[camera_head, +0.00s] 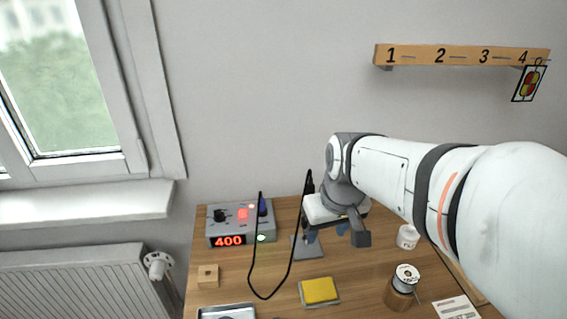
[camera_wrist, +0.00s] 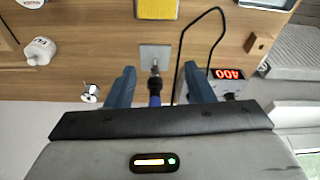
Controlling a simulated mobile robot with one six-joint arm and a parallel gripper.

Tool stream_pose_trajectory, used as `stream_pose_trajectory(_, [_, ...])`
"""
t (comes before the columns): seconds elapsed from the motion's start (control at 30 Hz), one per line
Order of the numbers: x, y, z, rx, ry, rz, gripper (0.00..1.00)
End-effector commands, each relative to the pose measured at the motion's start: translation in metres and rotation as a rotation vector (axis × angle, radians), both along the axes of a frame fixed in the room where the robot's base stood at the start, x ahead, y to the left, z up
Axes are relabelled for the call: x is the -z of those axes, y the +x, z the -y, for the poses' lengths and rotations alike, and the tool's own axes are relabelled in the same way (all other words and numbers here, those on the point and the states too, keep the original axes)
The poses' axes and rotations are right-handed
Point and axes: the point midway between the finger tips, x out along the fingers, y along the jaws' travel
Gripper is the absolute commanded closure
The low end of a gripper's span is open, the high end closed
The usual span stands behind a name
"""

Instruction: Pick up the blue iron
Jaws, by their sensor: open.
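The blue iron (camera_wrist: 154,99) stands over a grey base plate (camera_wrist: 156,56) in the wrist view, its blue part between my fingers and its dark part towards the plate. My gripper (camera_wrist: 159,69) is open, with one finger on each side of the iron; I see no clear contact. In the head view my gripper (camera_head: 330,235) is above and beside the same plate (camera_head: 308,247). The gripper hides most of the iron there; only its dark upper end (camera_head: 309,183) shows behind it.
A station (camera_head: 240,224) reading 400 stands left, with a black cable (camera_head: 252,270) looping in front. A numbered rail (camera_head: 460,55) with a hanging card (camera_head: 529,84) is on the wall.

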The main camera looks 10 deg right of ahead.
Motion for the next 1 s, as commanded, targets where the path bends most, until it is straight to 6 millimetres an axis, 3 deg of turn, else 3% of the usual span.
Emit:
stream_pose_trajectory(0.03, [-0.010, 0.024, 0.001, -0.032, 0.002, -0.003, 0.52])
stream_pose_trajectory(0.2, [-0.023, 0.092, 0.005, -0.157, 0.006, 0.013, 0.52])
stream_pose_trajectory(0.4, [-0.025, 0.136, 0.008, -0.242, 0.007, 0.027, 0.52])
stream_pose_trajectory(0.77, [0.008, 0.149, 0.005, -0.256, 0.007, 0.029, 0.52])
stream_pose_trajectory(1.0, [0.043, 0.152, 0.001, -0.255, 0.007, 0.028, 0.52])
